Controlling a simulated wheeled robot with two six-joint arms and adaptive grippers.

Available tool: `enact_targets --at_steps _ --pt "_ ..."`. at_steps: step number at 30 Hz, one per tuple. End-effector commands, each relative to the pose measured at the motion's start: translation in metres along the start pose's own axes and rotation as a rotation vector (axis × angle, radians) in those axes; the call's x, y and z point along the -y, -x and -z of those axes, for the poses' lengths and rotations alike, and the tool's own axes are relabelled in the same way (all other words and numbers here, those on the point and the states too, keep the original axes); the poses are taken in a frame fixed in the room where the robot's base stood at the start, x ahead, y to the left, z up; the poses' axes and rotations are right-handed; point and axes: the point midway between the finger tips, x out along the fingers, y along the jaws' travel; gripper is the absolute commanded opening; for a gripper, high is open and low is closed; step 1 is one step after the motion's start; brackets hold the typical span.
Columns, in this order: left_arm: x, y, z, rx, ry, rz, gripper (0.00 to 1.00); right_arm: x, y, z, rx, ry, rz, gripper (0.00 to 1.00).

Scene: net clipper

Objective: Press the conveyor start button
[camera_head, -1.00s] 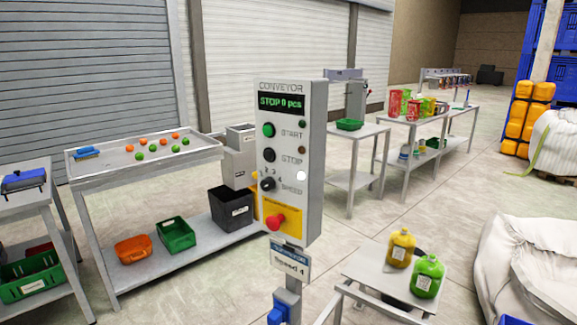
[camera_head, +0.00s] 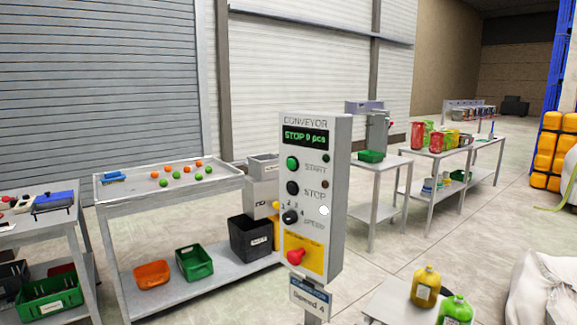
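The conveyor control panel (camera_head: 318,195) stands upright on a post, right of the middle of the head view. Its display (camera_head: 305,138) reads STOP 0 pcs. The green start button (camera_head: 292,163) is at the upper left of the panel face, beside the label START. Below it are the black stop button (camera_head: 293,188), the speed knob (camera_head: 291,217) and a red emergency button (camera_head: 296,256) on a yellow plate. Neither of my grippers is in the head view, and nothing touches the panel.
A metal table (camera_head: 128,182) with orange and green balls stands left of the panel. Several bins are on its lower shelf. A low table (camera_head: 385,305) with yellow and green jugs is at the lower right. Open floor (camera_head: 440,245) lies right of the panel.

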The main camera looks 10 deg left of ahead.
Motion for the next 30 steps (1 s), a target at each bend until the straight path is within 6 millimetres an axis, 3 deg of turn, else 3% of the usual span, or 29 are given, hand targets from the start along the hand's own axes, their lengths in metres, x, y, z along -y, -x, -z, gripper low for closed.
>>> enact_targets --at_steps 4,12,30 --pt "0.0 0.0 -0.0001 0.0 0.0 0.0 0.44 0.0 0.0 -0.0001 0.0 0.0 0.0 0.4" --pt "0.0001 0.0 -0.0003 0.001 0.0 0.0 0.0 0.0 0.0 -0.0002 0.0 0.0 0.0 0.4" --pt "0.0003 0.0 -0.0005 0.001 0.0 0.0 0.0 -0.0003 0.0 -0.0003 0.001 0.0 0.0 0.4"
